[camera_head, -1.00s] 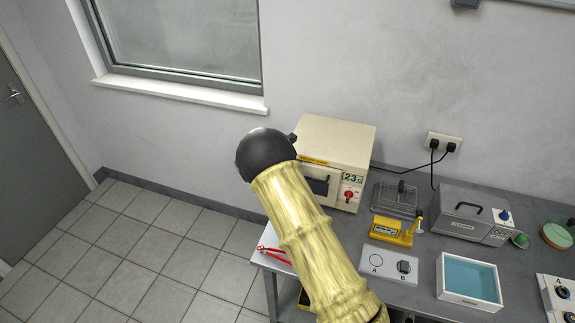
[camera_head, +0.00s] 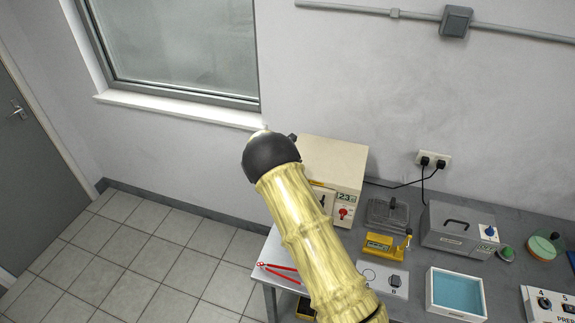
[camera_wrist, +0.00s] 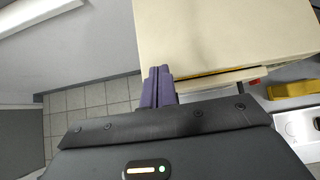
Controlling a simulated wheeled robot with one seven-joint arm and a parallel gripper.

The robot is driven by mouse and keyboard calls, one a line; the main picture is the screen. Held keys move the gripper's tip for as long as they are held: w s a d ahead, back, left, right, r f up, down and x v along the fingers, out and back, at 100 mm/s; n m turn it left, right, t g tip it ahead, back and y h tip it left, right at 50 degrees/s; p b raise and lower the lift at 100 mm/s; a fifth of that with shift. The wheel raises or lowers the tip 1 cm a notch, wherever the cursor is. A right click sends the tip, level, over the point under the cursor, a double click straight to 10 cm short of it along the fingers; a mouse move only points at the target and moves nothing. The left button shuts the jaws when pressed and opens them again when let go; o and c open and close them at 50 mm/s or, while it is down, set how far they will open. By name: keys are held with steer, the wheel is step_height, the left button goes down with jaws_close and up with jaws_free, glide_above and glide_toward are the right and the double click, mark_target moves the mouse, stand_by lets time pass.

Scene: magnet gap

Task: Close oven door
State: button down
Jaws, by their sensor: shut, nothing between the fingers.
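The oven is a cream box (camera_head: 337,163) at the left end of the bench, with a display and red knob on its front. My arm hides much of its front in the head view. In the wrist view, the oven top (camera_wrist: 225,32) fills the upper right. Contact with the door cannot be told. In the head view the fingers are hidden.
Red tongs (camera_head: 280,271) lie at the bench's left end. Right of the oven are a yellow device (camera_head: 382,244), a switch plate (camera_head: 372,274), a grey lidded box (camera_head: 455,230) and a blue-filled tray (camera_head: 432,294). Floor (camera_head: 160,260) left of the bench is clear.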

steer(key=shift+w+r+p, duration=0.2)
steer(key=shift+r+p, duration=0.25)
steer(key=shift+r, duration=0.2)
steer(key=shift+d, duration=0.1)
steer(key=s+d+r+m+g+b, duration=0.1)
steer(key=s+d+m+g+b, duration=0.1)
steer(key=s+d+m+b, duration=0.35)
steer(key=s+d+m+g+b, duration=0.1)
steer(key=s+d+m+b, duration=0.2)
steer(key=s+m, duration=0.55)
steer(key=s+f+m+g+y+b, duration=0.2)
steer(key=s+m+b, duration=0.6)
steer(key=s+m, duration=0.9)
steer(key=s+g+y, duration=0.1)
steer(key=s, duration=0.9)
steer(key=shift+s+f+m+b, duration=0.15)
steer(key=shift+f+m+b, duration=0.1)
steer(key=shift+m+b, duration=0.1)
